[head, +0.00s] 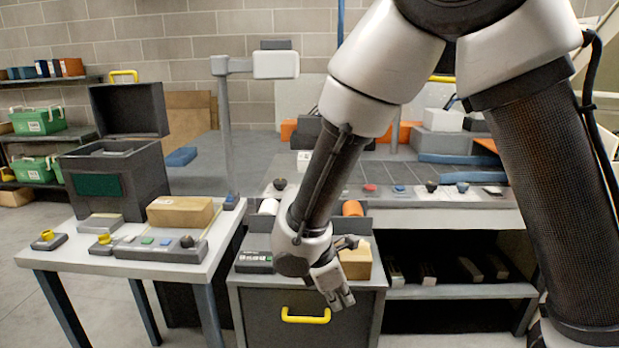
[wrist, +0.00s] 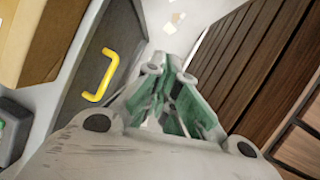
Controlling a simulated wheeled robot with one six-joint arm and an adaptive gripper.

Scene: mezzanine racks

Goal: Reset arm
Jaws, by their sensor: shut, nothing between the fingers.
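My gripper (head: 339,294) hangs at the end of my bent arm in the head view, pointing down and slightly right. It is in front of the grey drawer cabinet, near its top edge. In the wrist view my gripper's fingers (wrist: 168,72) are together with nothing between them. The yellow drawer handle (wrist: 98,75) is left of the fingers there, and it also shows in the head view (head: 306,316) below and left of my gripper. The drawer is shut.
A cardboard box (head: 356,262) is on the cabinet top, just behind my gripper. A black device (head: 254,262) lies at its left. A white table (head: 120,258) with a brown box (head: 184,212) stands to the left. Open shelves (head: 455,291) are at the right.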

